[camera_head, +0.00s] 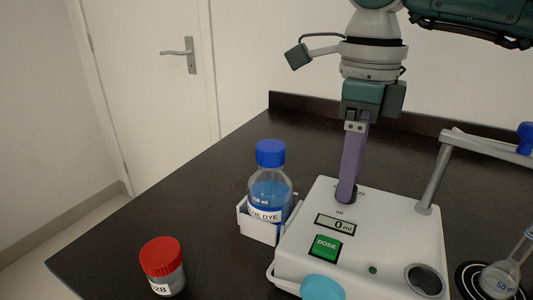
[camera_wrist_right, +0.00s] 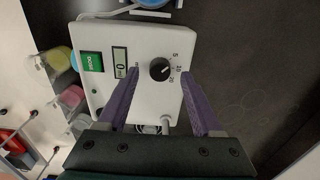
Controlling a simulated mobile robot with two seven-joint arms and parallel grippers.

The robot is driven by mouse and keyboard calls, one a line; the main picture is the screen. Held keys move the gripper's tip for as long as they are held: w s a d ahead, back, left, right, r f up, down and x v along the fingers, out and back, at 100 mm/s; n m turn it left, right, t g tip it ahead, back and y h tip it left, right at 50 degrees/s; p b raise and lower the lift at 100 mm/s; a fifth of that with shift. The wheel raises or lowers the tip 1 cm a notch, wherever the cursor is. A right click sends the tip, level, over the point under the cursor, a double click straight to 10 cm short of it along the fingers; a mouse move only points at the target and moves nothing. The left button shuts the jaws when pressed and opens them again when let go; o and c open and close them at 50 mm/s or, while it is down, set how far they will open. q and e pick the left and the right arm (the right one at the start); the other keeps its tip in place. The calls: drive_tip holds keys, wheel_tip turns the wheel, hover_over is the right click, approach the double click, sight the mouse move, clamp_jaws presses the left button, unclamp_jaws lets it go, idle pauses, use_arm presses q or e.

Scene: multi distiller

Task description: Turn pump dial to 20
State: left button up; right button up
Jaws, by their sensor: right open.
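The white pump box (camera_head: 385,225) stands on the dark table, with a display (camera_head: 335,225) reading 0 ml and a green DOSE button (camera_head: 325,247). Its black dial (camera_wrist_right: 160,69) shows in the right wrist view, with the numbers 5, 10 and 20 beside it. A small white mark is on the dial; I cannot tell exactly which number it points to. My right gripper (camera_head: 349,197) points down over the dial and mostly hides it in the head view. Its purple fingers (camera_wrist_right: 160,76) are open, one on each side of the dial, apart from it in the wrist picture. My left gripper is out of view.
A blue-capped dye bottle (camera_head: 269,190) stands in a white holder left of the pump. A red-lidded jar (camera_head: 162,265) is at the front left. A grey post with an arm (camera_head: 435,180) and a flask (camera_head: 503,277) are on the right. The table behind the bottle is clear.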

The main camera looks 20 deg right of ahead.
drive_tip(key=shift+f, duration=0.8)
clamp_jaws()
